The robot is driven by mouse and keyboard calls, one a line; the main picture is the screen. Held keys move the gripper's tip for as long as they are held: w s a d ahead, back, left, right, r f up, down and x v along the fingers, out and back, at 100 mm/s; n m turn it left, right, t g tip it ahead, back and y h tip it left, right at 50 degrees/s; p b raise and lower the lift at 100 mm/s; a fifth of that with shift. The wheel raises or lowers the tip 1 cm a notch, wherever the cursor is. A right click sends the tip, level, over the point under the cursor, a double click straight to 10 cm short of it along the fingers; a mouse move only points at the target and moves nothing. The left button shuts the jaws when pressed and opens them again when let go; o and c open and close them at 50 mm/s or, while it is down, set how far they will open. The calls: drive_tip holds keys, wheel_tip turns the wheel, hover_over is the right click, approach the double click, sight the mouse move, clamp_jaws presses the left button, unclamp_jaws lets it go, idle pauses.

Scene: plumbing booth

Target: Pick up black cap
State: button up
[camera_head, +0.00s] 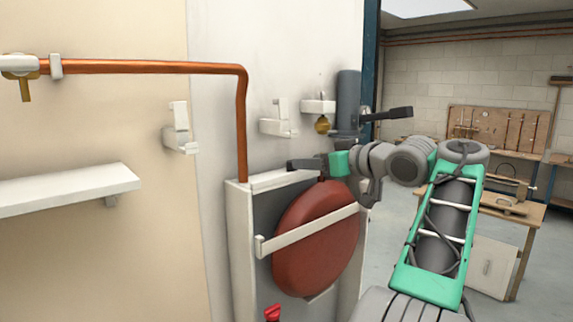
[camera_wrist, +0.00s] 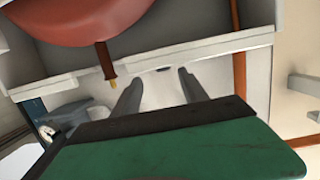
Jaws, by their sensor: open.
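My gripper (camera_head: 292,165) reaches left over the top of the white box housing in the head view. In the wrist view my gripper (camera_wrist: 160,76) has its two dark fingers apart, with nothing held between them. A small dark piece, possibly the black cap (camera_wrist: 163,69), shows at the edge of the white housing, between and just beyond the fingertips. Only a thin sliver of it is visible, and I cannot tell whether the fingers touch it. I cannot make out the cap in the head view.
A red round vessel (camera_head: 318,240) sits in the white housing (camera_head: 240,240) behind a white bar. A copper pipe (camera_head: 241,120) drops to the housing's left side. White wall brackets (camera_head: 278,124), a brass fitting (camera_head: 322,125) and a dark grey cylinder (camera_head: 348,98) are close above my gripper.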

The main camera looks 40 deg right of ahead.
drive_tip(key=w, duration=0.2)
drive_tip(key=w+p, duration=0.1)
drive_tip(key=w, duration=0.1)
drive_tip(key=w+a+f, duration=0.1)
drive_tip(key=w, duration=0.1)
drive_tip(key=shift+w+p, duration=0.15)
drive_tip(key=shift+p, duration=0.2)
drive_tip(key=shift+w+d+f, duration=0.1)
drive_tip(key=shift+w, duration=0.15)
drive_tip(key=shift+c, duration=0.4)
drive_tip(key=shift+s, duration=0.1)
clamp_jaws()
